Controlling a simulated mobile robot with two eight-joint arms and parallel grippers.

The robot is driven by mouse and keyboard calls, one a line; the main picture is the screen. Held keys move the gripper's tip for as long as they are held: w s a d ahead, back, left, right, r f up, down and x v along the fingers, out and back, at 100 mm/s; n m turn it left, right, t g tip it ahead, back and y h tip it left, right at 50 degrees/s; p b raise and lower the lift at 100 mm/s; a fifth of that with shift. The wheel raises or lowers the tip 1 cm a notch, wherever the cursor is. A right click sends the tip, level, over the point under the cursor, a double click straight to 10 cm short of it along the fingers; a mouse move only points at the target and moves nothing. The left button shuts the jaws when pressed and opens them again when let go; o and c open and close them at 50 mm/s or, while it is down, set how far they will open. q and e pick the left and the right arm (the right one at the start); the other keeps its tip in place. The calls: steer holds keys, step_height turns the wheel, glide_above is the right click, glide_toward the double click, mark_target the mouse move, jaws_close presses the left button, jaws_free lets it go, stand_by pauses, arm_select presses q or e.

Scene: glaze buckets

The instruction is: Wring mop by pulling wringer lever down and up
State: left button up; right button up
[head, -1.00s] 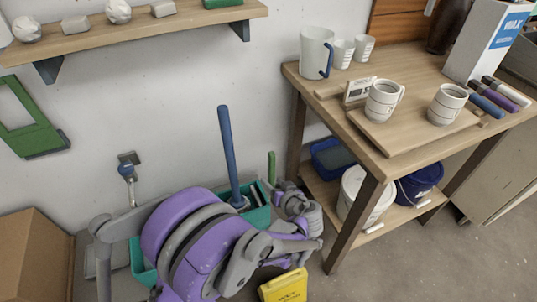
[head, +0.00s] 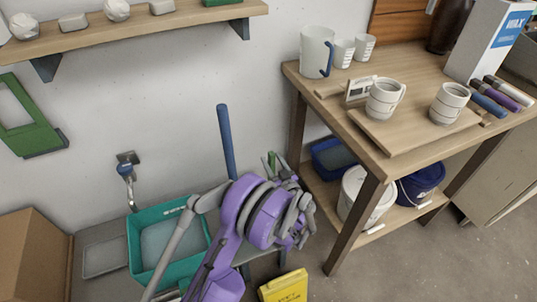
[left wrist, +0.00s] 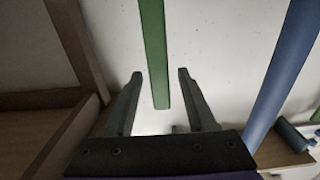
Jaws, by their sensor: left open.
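The green wringer lever (left wrist: 152,50) stands between the two fingers of my left gripper (left wrist: 160,76) in the left wrist view, with gaps on both sides. In the head view the lever's top (head: 272,160) shows beside my left gripper (head: 280,166), which is open. The blue mop handle (head: 226,140) stands upright to the left of the lever; it also shows at the right in the left wrist view (left wrist: 284,75). My purple arm hides the mop's lower end and most of the wringer. My right gripper is not in view.
A teal basin (head: 160,214) of greyish liquid stands at the left. A wooden table (head: 385,150) with mugs stands to the right, buckets on its lower shelf. A yellow sign (head: 286,286) stands in front. A cardboard box (head: 35,255) is at lower left.

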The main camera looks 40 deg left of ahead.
arm_select(q)
steer(key=x, duration=0.3)
steer(key=shift+w+a, duration=0.15)
steer(key=shift+a, duration=0.15)
jaws_close()
stand_by(1.2)
